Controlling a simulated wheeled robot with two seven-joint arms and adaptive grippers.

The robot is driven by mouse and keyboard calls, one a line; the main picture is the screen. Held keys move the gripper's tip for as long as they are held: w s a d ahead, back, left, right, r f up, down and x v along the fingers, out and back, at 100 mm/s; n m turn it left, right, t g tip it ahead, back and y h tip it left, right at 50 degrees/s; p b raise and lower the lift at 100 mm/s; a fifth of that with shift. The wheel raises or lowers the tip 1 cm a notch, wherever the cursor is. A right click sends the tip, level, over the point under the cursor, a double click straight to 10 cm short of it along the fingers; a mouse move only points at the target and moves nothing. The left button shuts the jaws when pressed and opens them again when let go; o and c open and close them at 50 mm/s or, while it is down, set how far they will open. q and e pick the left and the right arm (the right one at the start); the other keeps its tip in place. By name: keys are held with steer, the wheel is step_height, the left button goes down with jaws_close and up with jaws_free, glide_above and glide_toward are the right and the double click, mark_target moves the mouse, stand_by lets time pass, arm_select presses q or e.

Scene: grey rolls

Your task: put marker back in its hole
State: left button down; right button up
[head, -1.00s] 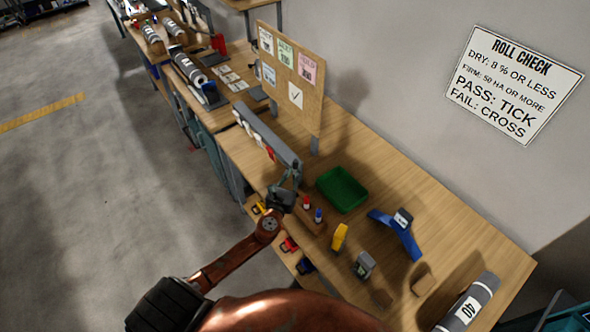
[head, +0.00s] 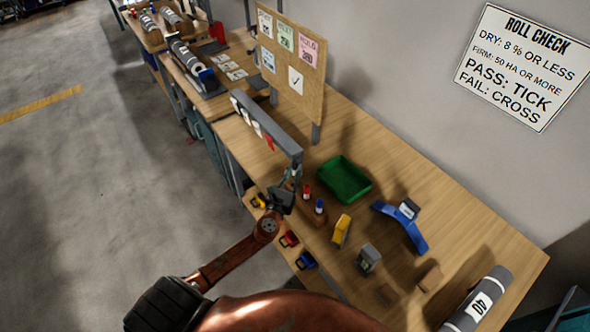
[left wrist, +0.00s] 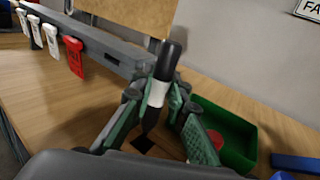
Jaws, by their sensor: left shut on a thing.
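My left gripper (head: 290,186) is shut on a black marker (left wrist: 162,80) with a white band. In the left wrist view the marker stands nearly upright, slightly tilted, between the green fingers (left wrist: 158,108). Its dark lower end points down at a dark square hole (left wrist: 143,144) in the wooden block (left wrist: 172,150). I cannot tell whether the tip is inside the hole or just above it. In the head view the block (head: 318,219) also carries a red marker (head: 307,191) and a blue marker (head: 319,206), right of the gripper. My right gripper is not in view.
A green tray (head: 343,180) lies just behind the block. A grey rail with hanging tags (head: 268,128) stands close to the gripper. A yellow object (head: 341,231), a grey meter (head: 367,259) and a blue stand (head: 402,226) are to the right. A grey roll (head: 482,298) lies farther right.

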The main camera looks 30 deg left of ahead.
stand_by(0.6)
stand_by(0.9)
arm_select(q)
steer(key=shift+f+b, duration=0.7)
steer(key=shift+f, duration=0.2)
steer(key=shift+f+b, duration=1.05)
steer(key=shift+f, duration=0.1)
steer(key=shift+f+b, duration=1.15)
steer(key=shift+f, duration=0.15)
steer(key=c, duration=1.8)
jaws_free()
steer(key=shift+r, duration=0.1)
